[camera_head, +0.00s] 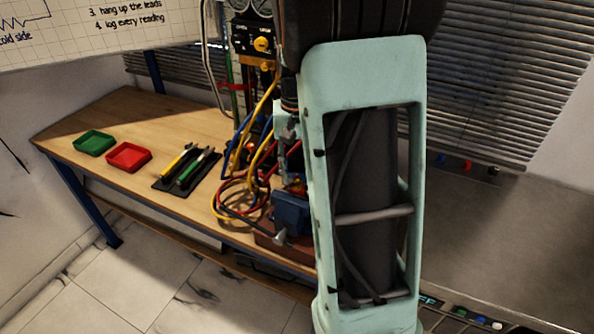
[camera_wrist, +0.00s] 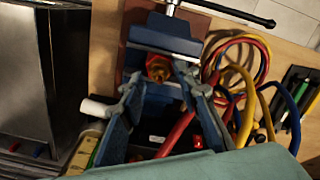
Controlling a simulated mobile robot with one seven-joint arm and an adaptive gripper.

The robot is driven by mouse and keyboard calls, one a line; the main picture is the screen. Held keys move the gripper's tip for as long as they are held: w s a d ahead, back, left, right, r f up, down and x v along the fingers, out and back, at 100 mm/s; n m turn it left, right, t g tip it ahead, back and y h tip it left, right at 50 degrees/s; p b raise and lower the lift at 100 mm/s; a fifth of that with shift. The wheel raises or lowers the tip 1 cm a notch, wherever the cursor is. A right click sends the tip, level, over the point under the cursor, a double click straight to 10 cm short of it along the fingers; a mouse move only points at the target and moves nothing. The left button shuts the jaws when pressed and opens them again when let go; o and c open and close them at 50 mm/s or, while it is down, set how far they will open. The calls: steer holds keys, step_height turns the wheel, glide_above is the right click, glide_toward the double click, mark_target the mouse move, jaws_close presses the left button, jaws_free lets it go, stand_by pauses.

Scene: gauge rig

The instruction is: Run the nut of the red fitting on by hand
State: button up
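The red fitting (camera_wrist: 158,66), with a brass-coloured part, sits at the jaws of the blue vise (camera_wrist: 166,34) in the wrist view. In the head view a small orange-red part (camera_head: 297,186) shows just above the blue vise (camera_head: 291,212), partly hidden by my arm. My gripper (camera_wrist: 157,84) has its two blue-grey fingers spread apart, with the fitting between and just beyond their tips. I see no clear contact between fingers and fitting. The nut cannot be told apart from the rest of the fitting. My arm hides most of the gripper in the head view.
Red, yellow and blue hoses (camera_wrist: 243,85) loop close to the right of the vise in the wrist view. The vise handle (camera_wrist: 225,11) sticks out at the top. A green tray (camera_head: 94,143), a red tray (camera_head: 128,156) and a dark tool mat (camera_head: 163,184) lie left on the bench.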

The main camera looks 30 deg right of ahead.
mark_target(297, 174)
steer(key=shift+r, duration=0.1)
step_height(297, 174, up, 12)
stand_by(0.5)
stand_by(0.4)
